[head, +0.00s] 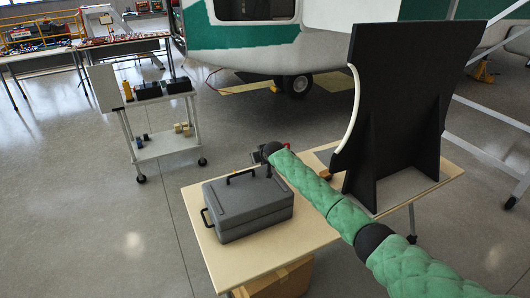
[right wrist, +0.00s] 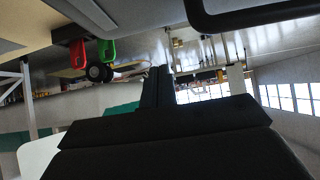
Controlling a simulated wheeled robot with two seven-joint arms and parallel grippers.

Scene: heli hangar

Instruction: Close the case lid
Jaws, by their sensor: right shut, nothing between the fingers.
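The grey case (head: 248,208) sits on the light wooden table, and its lid (head: 240,192) lies down flat over the body. I cannot tell whether it is fully seated or latched. A black handle (head: 240,175) stands at its far edge and another (head: 205,218) at its left end. My right gripper (head: 259,155) is just beyond the case's far right corner, partly hidden behind my green-sleeved arm. In the right wrist view its dark fingers (right wrist: 158,86) are together and empty, with a black handle (right wrist: 270,15) at the top right. My left gripper is out of view.
A tall black panel with braces (head: 395,110) stands on the right part of the table (head: 235,262). A white cart (head: 165,143) is beyond to the left, and a helicopter (head: 245,40) stands behind. Open floor lies left of the table.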

